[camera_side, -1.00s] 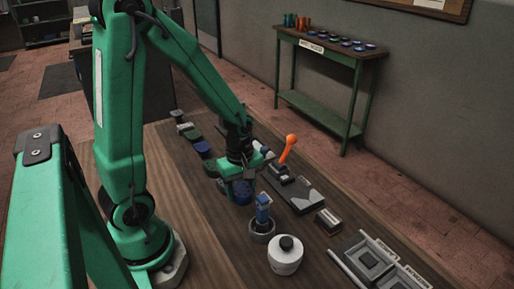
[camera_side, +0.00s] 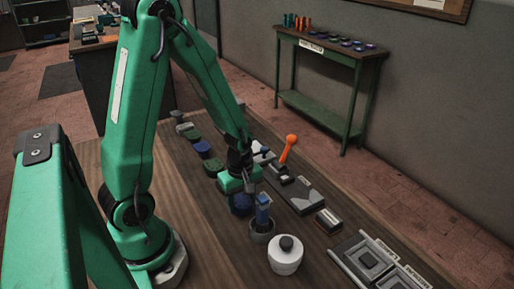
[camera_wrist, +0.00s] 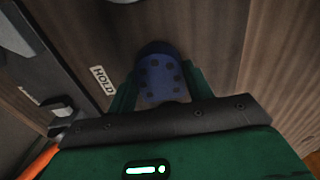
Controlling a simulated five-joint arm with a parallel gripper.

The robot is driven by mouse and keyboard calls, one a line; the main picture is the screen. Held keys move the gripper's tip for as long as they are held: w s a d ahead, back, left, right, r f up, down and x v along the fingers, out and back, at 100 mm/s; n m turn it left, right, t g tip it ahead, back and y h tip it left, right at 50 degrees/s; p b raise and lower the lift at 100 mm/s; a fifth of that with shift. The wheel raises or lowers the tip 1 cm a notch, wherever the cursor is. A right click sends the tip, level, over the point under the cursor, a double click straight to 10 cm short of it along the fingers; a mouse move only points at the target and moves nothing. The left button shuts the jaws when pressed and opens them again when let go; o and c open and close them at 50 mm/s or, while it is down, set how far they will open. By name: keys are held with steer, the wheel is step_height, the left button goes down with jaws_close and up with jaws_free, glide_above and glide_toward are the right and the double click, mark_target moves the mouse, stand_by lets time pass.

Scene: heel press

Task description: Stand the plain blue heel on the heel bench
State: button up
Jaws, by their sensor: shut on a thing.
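My gripper (camera_side: 240,188) is low over the wooden worktop, left of a grey cup. It is shut on a blue heel (camera_side: 241,205), which shows just below the jaws. In the wrist view the heel (camera_wrist: 160,77) sits between the green fingers of my gripper (camera_wrist: 158,90). Its blue face carries several dark round spots, so it does not look plain there. Whether it touches the worktop I cannot tell. Another blue round piece (camera_side: 203,149) lies in a row with green ones at the left. Which fixture is the heel bench I cannot tell.
A grey cup (camera_side: 262,234) with a blue upright item (camera_side: 263,208) stands close beside the gripper. A white lidded pot (camera_side: 285,256) is in front. A press with an orange lever (camera_side: 288,148) and labelled trays (camera_side: 367,260) lie right. A HOLD label (camera_wrist: 102,80) shows.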

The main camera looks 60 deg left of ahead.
mark_target(242, 201)
steer(key=shift+f, duration=0.1)
steer(key=o, duration=1)
step_height(242, 201, up, 12)
stand_by(0.6)
stand_by(0.5)
